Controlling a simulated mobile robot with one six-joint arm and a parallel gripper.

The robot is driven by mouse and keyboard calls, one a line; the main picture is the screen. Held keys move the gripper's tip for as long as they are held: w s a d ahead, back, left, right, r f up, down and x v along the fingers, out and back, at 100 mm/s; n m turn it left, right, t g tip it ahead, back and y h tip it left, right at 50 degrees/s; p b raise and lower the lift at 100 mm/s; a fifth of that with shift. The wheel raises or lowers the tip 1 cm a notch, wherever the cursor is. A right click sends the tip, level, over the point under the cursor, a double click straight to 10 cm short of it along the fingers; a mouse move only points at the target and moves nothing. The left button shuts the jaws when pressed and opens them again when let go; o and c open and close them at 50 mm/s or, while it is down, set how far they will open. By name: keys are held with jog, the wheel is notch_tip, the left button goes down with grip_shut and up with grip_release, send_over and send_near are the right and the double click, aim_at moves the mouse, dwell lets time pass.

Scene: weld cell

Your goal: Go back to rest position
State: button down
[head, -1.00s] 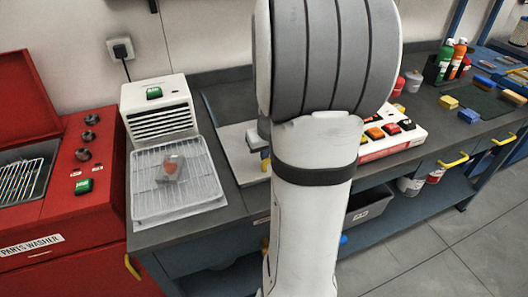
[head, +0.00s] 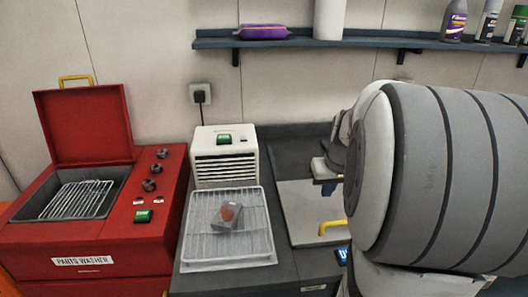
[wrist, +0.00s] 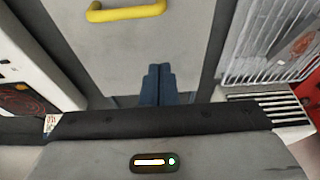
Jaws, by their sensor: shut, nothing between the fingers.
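My gripper's two blue fingers (wrist: 158,85) are together and empty in the wrist view. They are above a light grey panel (wrist: 195,30) with a yellow handle (wrist: 125,12). In the head view my arm covers much of the right side, and its large link hides part of the bench. The fingers cannot be made out clearly there. The grey panel (head: 295,203) and its yellow handle (head: 332,226) lie beside my arm in that view.
A wire tray (head: 262,245) holds a small bagged part (head: 229,215) in front of a white vented box (head: 225,155). A red parts washer (head: 110,240) stands at left, lid open. A shelf (head: 290,43) with bottles runs along the wall above.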

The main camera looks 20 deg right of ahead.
jog(key=shift+a, duration=0.1)
jog(key=s+a+f+n, duration=0.1)
jog(key=s+a, duration=0.5)
jog(key=a, duration=0.4)
jog(key=s+a+f+n+g, duration=0.1)
jog(key=s+a, duration=0.5)
jog(key=a, duration=0.5)
jog(key=shift+s+n+y, duration=0.3)
jog(key=shift+s+y, duration=0.1)
jog(key=shift+d, duration=0.1)
